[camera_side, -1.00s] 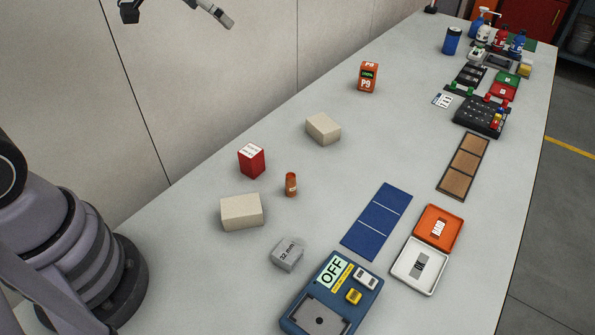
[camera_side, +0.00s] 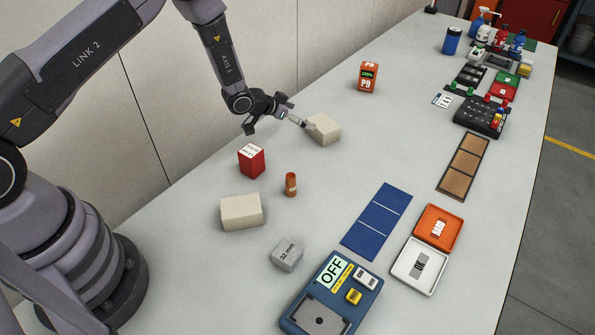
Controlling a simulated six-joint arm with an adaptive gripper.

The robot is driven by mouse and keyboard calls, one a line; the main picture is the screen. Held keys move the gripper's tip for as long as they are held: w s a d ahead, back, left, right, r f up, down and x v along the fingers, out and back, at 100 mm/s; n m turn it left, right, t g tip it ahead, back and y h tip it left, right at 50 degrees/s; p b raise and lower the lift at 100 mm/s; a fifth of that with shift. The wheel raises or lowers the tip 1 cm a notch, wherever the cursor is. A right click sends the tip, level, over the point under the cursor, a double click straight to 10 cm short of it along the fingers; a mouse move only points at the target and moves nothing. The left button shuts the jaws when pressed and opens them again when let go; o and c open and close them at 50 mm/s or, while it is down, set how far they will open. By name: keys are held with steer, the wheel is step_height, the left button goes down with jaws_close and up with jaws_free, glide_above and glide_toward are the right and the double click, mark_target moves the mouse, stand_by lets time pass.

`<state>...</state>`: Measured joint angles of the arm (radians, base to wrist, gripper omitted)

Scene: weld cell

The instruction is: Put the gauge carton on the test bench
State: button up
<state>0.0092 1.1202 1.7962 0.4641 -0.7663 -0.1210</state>
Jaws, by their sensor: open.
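A red carton (camera_side: 251,162) with a white printed label on top stands upright left of centre on the table; its print is too small to read, so I cannot tell for sure that it is the gauge carton. A blue unit (camera_side: 327,300) at the front has an OFF sign, a grey plate with a dark centre hole, and white and yellow blocks; it looks like the test bench. My gripper (camera_side: 277,122) is open and empty, above and behind the red carton. One finger reaches in front of the rear cream box (camera_side: 325,130); I cannot tell whether they touch.
A second cream box (camera_side: 241,212), an orange cylinder (camera_side: 291,185) and a grey 32 mm block (camera_side: 287,255) stand near the red carton. A blue mat (camera_side: 377,220) and an open orange-and-white case (camera_side: 418,265) lie right. An orange P9 device (camera_side: 368,77) stands farther back.

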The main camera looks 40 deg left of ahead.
mark_target(323, 123)
steer(key=x, duration=0.8)
steer(key=shift+w+f, duration=0.2)
steer(key=shift+f, duration=0.15)
steer(key=shift+c, duration=0.4)
steer(key=shift+a, duration=0.1)
steer(key=c, duration=0.8)
